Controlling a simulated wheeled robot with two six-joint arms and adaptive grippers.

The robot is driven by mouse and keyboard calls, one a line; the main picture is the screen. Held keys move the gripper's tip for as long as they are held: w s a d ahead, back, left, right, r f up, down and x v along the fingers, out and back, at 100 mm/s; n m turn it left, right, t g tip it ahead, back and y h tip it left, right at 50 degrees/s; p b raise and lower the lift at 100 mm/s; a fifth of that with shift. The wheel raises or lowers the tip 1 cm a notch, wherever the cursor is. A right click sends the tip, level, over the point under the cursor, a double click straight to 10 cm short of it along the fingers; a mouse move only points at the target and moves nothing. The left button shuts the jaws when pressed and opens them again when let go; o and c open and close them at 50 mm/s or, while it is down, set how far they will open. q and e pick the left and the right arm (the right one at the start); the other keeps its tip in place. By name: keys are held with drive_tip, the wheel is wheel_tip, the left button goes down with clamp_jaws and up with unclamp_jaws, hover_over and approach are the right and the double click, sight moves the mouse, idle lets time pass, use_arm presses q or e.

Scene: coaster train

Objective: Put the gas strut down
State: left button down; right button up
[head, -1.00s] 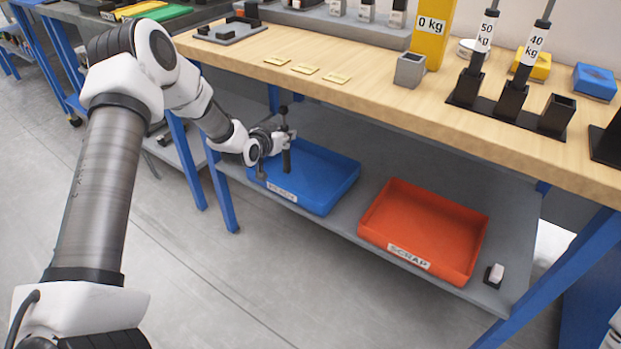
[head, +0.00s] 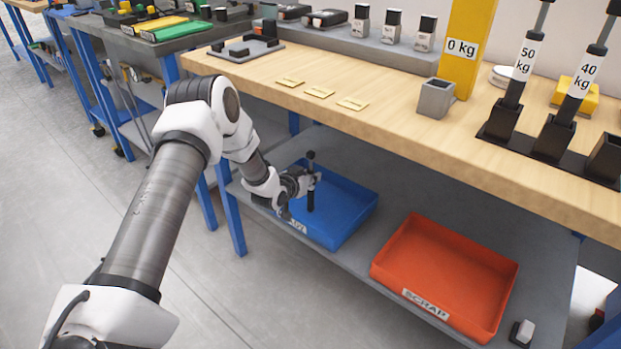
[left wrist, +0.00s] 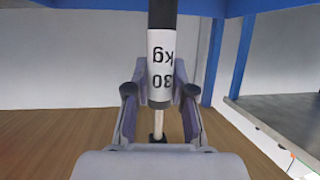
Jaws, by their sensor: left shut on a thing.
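The gas strut (head: 311,187) is a dark upright cylinder over the left part of the blue tray (head: 358,215) on the lower shelf. I cannot tell whether its lower end touches the tray floor. My left gripper (head: 303,183) is shut on it. In the left wrist view the strut (left wrist: 161,65) stands between the two fingers (left wrist: 160,95), with a white label reading 30 kg upside down and a thin rod below. The blue tray's label is partly hidden by my left gripper. My right gripper is not in view.
An orange SCRAP tray (head: 445,275) sits right of the blue tray. A small black-and-white item (head: 522,332) lies at the shelf's right end. The wooden bench top (head: 385,108) overhangs the shelf. Struts marked 50 kg (head: 515,85) and 40 kg (head: 575,95) stand in a black holder.

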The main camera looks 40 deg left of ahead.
use_arm(q)
drive_tip(key=shift+f, duration=0.1)
drive_tip(key=c, duration=1)
unclamp_jaws()
